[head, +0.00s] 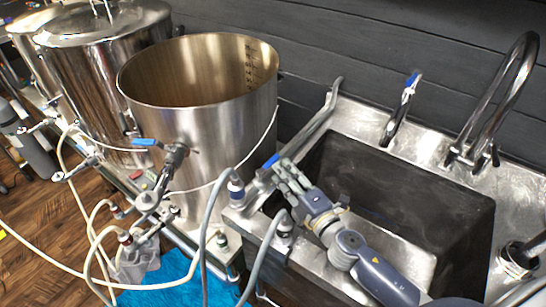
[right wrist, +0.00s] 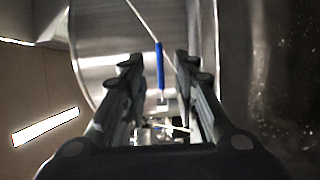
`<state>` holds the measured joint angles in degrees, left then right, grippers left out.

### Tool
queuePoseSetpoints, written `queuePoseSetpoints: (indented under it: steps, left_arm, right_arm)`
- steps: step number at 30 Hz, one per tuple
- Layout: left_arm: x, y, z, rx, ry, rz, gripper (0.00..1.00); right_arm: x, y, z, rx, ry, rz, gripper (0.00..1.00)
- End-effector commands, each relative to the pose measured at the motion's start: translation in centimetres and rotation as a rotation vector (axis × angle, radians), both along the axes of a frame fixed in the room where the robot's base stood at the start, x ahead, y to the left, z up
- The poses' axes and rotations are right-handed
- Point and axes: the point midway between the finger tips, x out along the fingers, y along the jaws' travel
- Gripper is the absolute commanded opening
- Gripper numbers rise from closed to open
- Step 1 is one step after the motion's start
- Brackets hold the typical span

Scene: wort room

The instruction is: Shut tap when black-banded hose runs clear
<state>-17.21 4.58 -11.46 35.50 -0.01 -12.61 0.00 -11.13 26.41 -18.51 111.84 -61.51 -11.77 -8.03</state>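My right gripper (head: 282,172) is at the sink's left rim, beside a tap with a blue lever (head: 269,162). In the right wrist view the fingers (right wrist: 158,72) stand apart, with a blue lever (right wrist: 160,66) showing between them; contact cannot be told. Two grey hoses, a left one (head: 206,222) and a right one (head: 257,262), rise to fittings near the gripper. The left one's fitting (head: 236,190) has a dark band; its exact colour is unclear. I cannot see what liquid runs in any hose. My left gripper is not in view.
A big open steel kettle (head: 205,120) with a blue-handled valve (head: 146,142) stands left of the sink. The dark sink basin (head: 400,190) is right of my arm. A curved faucet (head: 500,90) and another blue-handled tap (head: 408,88) stand behind it. Pale hoses (head: 85,215) loop at left.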

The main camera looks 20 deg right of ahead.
Motion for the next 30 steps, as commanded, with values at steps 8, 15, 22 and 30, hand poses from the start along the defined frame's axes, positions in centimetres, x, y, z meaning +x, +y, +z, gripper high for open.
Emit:
queuePoseSetpoints:
  steps: [8, 15, 22, 30]
  left_arm:
    - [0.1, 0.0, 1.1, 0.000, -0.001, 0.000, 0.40]
    - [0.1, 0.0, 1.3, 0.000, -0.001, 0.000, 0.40]
    - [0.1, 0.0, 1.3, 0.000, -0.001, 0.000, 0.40]
    - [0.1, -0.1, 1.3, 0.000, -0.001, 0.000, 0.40]
  right_arm:
    - [4.3, 1.1, 0.2, 0.001, -0.001, -0.001, 0.28]
    - [6.0, 1.5, 0.1, -0.001, 0.000, 0.000, 0.28]
    - [6.1, 1.5, 0.0, 0.000, 0.000, 0.000, 0.28]
    - [6.1, 1.5, 0.0, 0.000, 0.000, 0.000, 0.00]
